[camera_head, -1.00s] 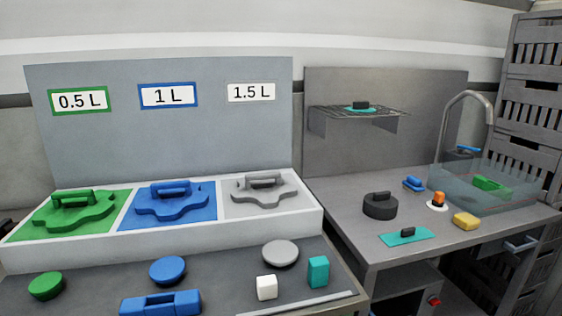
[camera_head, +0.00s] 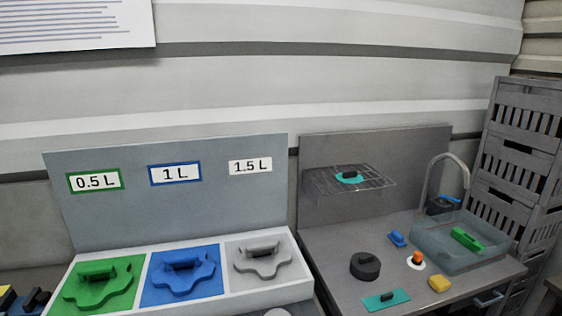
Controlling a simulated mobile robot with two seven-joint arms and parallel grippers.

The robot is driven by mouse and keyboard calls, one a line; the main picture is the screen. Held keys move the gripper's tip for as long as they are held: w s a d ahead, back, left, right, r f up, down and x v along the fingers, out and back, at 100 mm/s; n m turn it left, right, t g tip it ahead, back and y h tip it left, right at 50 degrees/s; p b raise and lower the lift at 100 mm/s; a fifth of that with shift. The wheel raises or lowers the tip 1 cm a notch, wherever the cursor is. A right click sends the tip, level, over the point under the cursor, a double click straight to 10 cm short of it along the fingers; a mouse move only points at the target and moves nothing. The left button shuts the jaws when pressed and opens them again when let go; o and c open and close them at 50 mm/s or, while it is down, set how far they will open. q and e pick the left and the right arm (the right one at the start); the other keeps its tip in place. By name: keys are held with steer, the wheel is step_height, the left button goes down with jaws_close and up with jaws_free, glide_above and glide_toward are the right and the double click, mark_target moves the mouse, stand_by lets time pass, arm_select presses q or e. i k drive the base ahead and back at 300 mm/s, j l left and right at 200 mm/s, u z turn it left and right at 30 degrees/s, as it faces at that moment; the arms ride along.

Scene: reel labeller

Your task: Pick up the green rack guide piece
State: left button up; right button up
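A green guide piece (camera_head: 98,284) with a handle lies in the green compartment under the "0.5 L" label (camera_head: 95,180), at the left of the white tray (camera_head: 222,302). Another green piece (camera_head: 467,240) lies in the clear basin (camera_head: 432,255) at the right. I cannot tell from its looks which one is the rack guide. Neither of my grippers shows in the head view.
A blue piece (camera_head: 180,273) and a grey piece (camera_head: 262,259) fill the other compartments. On the right counter stand a black round weight (camera_head: 365,267), a teal plate (camera_head: 386,300), a yellow block (camera_head: 439,284) and a tap (camera_head: 428,180). Grey crates (camera_head: 510,165) stand beyond.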

mark_target(465, 239)
steer(key=z, duration=0.8)
